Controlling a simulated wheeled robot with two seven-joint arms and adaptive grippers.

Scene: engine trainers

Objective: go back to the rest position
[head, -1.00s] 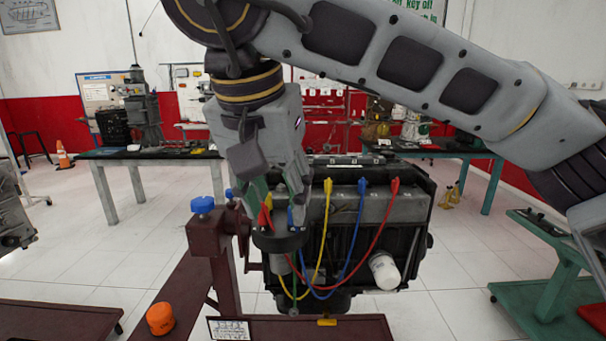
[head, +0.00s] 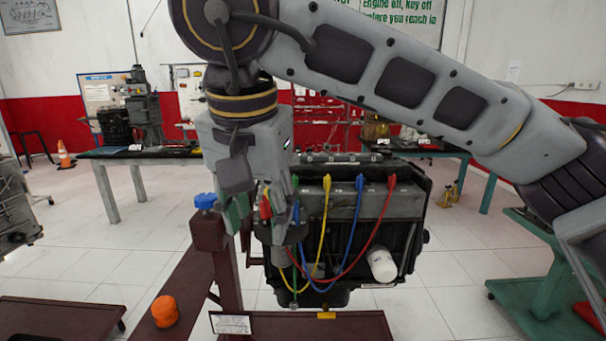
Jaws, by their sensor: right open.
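My right gripper (head: 258,218) points down in front of the left end of the black engine (head: 340,235) in the head view. Its fingers, with green pads, are spread apart around the top of the dark distributor cap (head: 284,236). A red lead end (head: 265,208) and a blue lead end (head: 296,213) show between or beside the fingers. I cannot tell whether a finger touches them. Yellow, blue and red leads run from the cap to the engine's top edge. My left gripper is not in view.
A dark red stand post (head: 214,265) with a blue knob (head: 204,201) is close to the left of my gripper. An orange object (head: 164,311) and a small sign (head: 231,324) are in front. A green trolley (head: 545,285) stands at the right. Open floor lies between.

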